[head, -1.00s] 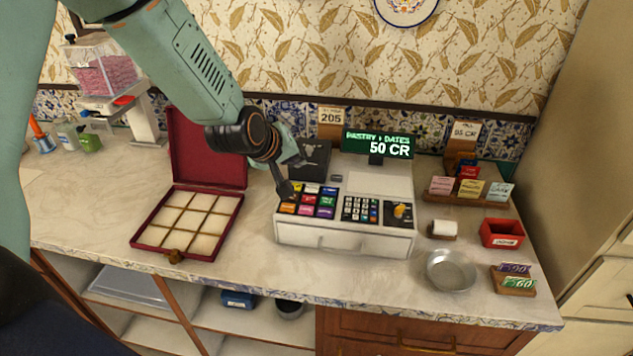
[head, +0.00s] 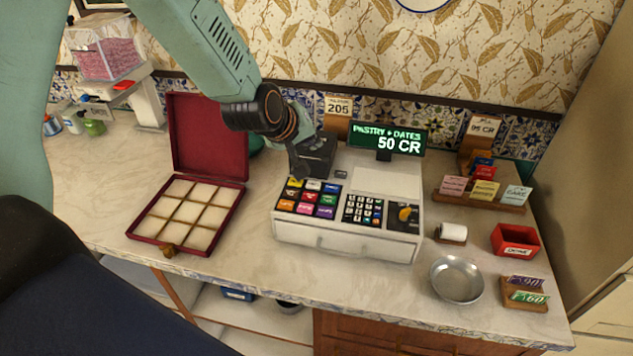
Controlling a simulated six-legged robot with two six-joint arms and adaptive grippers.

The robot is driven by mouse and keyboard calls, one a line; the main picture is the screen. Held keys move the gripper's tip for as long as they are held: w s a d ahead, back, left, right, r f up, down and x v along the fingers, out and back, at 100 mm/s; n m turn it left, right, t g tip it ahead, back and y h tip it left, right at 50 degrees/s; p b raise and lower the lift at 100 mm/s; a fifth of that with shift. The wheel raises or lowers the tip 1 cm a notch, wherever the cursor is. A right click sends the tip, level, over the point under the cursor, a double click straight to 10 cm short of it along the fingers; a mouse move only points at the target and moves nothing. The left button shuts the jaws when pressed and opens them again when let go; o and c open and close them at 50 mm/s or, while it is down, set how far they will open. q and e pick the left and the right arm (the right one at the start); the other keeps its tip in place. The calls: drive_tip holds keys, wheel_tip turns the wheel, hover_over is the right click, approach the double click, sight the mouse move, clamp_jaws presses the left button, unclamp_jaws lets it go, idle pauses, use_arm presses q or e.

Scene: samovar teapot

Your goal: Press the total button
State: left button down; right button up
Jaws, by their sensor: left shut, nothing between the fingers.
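A white cash register (head: 345,238) stands on the counter. Its left part bears colored keys (head: 308,197), its middle a dark number keypad (head: 363,210), its right an orange knob (head: 405,213). Its green display (head: 387,139) reads "PASTRY + DATES 50 CR". The key labels are too small to read, so I cannot tell which is the total button. My left gripper (head: 294,172) is shut and empty, pointing down just above the back-left of the colored keys; I cannot tell whether it touches one. My right gripper is not in view.
An open red box (head: 172,244) with a divided tray lies left of the register. To the right are a paper roll (head: 453,232), a metal dish (head: 457,280), a red bin (head: 515,240) and card holders (head: 482,200). Bare counter lies before the register.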

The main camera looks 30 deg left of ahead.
sight(314, 185)
use_arm(q)
wheel_tip(314, 185, down, 8)
drive_tip(key=b, duration=0.7)
drive_tip(key=shift+a+f, duration=0.1)
drive_tip(key=shift+a, duration=0.05)
drive_tip(key=shift+f+b, duration=0.3)
drive_tip(key=shift+f, duration=0.15)
drive_tip(key=shift+s+r, duration=0.2)
drive_tip(key=shift+w+f, duration=0.1)
drive_tip(key=shift+w, duration=0.15)
drive_tip(key=shift+s, duration=0.2)
drive_tip(key=shift+w, duration=0.15)
drive_tip(key=shift+f, duration=0.1)
